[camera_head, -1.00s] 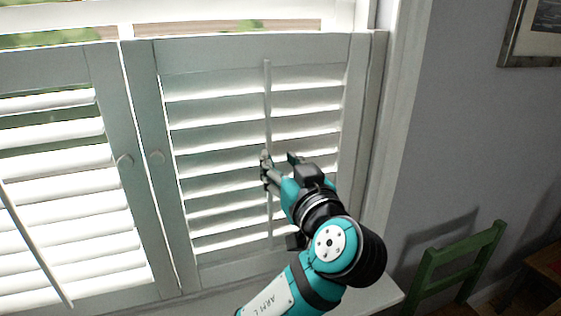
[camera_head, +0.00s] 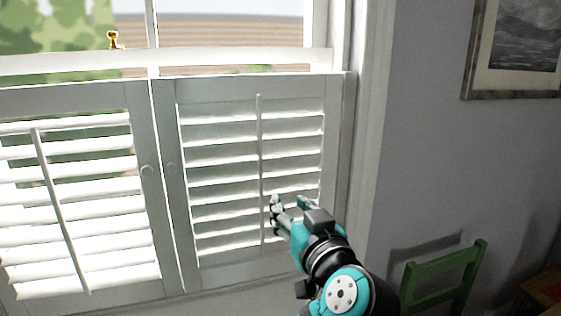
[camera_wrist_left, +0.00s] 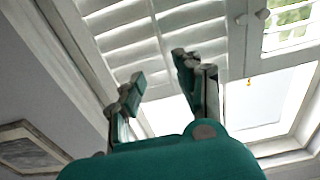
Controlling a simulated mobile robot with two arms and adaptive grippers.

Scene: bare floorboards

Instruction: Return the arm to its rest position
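My left gripper (camera_head: 288,203) is teal and black, on the arm that rises from the bottom of the head view. It is in front of the lower right part of the right shutter panel (camera_head: 190,262), just right of its vertical tilt rod (camera_head: 260,150). In the left wrist view the two fingers of the left gripper (camera_wrist_left: 160,78) are spread apart with nothing between them. The louvred panel (camera_wrist_left: 115,18) shows beyond them. Whether a finger touches the slats cannot be told. My right gripper is not in view.
The left shutter panel (camera_head: 140,115) stands beside the right one. A brass latch (camera_head: 115,40) shows on the window above. A green chair (camera_head: 440,275) stands at the lower right, and a framed picture (camera_head: 520,45) hangs on the grey wall.

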